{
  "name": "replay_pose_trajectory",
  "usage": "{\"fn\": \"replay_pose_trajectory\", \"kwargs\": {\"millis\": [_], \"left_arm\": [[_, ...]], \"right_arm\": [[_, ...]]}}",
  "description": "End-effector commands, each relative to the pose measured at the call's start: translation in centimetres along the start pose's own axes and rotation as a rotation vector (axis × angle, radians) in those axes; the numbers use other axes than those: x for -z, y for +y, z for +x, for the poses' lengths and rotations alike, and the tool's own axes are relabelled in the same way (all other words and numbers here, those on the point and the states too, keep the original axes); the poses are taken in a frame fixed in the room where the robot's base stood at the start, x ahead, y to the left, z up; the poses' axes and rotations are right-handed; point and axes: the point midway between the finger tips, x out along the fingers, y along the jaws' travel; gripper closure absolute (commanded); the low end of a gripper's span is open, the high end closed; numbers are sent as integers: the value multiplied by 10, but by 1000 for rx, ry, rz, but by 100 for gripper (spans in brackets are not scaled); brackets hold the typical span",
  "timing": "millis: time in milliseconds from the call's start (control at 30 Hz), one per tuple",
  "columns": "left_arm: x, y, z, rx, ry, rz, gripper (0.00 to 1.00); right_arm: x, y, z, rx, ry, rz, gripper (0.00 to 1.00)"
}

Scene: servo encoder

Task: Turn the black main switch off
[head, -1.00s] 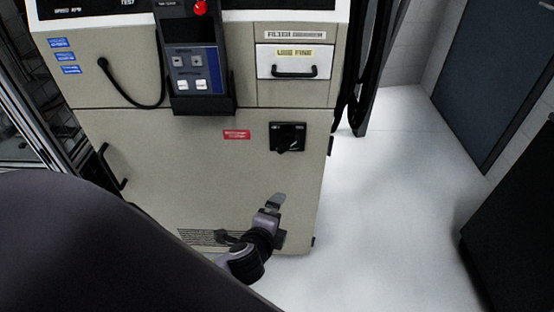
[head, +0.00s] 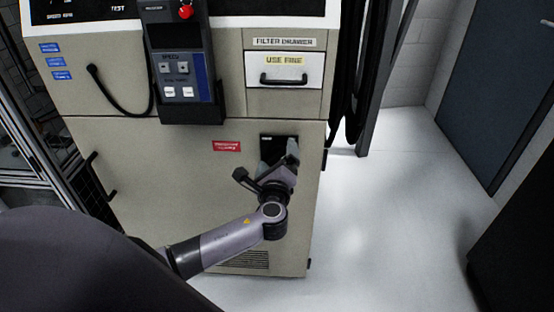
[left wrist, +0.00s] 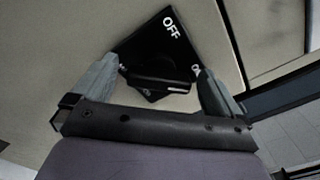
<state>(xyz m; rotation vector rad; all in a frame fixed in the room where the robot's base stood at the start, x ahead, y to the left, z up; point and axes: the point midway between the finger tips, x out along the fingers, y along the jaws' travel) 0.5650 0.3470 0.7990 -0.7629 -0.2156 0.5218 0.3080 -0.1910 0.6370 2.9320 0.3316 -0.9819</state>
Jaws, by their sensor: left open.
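The black main switch is a rotary knob on a square black plate (head: 268,141) on the beige cabinet's front, right of a red label. My left gripper (head: 277,152) is in front of it and hides most of it in the head view. In the left wrist view the black knob (left wrist: 160,82) sits between the two open grey fingers of my left gripper (left wrist: 158,84), with a finger on each side. I cannot tell whether the fingers touch it. The word OFF shows on the plate's upper right. My right gripper is not in view.
The beige cabinet (head: 170,190) carries a filter drawer (head: 286,72) above the switch and a hand-held control unit (head: 182,80) at upper left. Black cables (head: 352,80) hang at its right side. The white floor (head: 400,210) to the right is clear.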

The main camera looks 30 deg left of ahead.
Motion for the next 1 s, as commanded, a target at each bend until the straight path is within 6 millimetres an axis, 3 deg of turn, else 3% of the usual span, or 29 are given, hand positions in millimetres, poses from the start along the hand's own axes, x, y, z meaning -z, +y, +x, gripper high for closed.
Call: {"fn": "replay_pose_trajectory", "kwargs": {"millis": [267, 300, 433, 467, 767, 1000], "left_arm": [[0, 0, 3, 0, 1, -1, 0], [0, 0, 2, 0, 1, -1, 6], [0, 0, 2, 0, 1, -1, 49], [0, 0, 2, -1, 1, -1, 52], [1, 1, 2, -1, 1, -29, 51], [3, 3, 2, -1, 1, -152, 51]], "right_arm": [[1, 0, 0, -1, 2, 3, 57], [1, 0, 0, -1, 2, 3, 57], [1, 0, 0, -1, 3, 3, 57], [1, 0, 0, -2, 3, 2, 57], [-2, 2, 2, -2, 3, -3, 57], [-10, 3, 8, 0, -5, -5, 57]]}}
